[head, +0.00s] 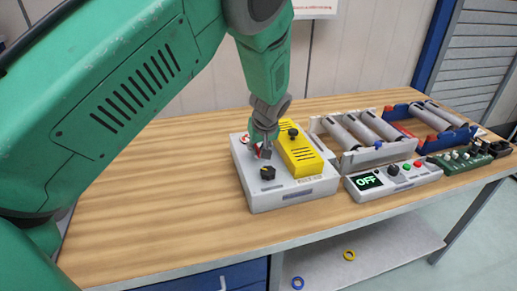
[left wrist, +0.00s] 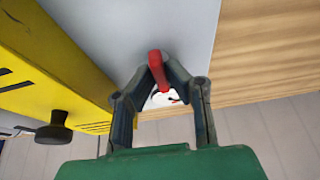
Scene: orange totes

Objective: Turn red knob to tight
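The red knob (left wrist: 157,70) is on the top of a light grey box (head: 290,193), near a round white dial label with red marks. In the left wrist view the knob sits between my left gripper's fingertips (left wrist: 158,66), which lean in against both its sides. In the head view my left gripper (head: 264,150) points down onto the box, left of the yellow block (head: 299,150), and mostly hides the knob. Which mark the knob points to cannot be told. My right gripper is in neither view.
A black knob (head: 267,173) sits on the box in front of the gripper. The yellow block with its black knob (left wrist: 54,130) stands close beside the fingers. A control panel reading OFF (head: 395,180) and roller trays (head: 375,155) are to the right. The wooden table (head: 150,220) is clear at left.

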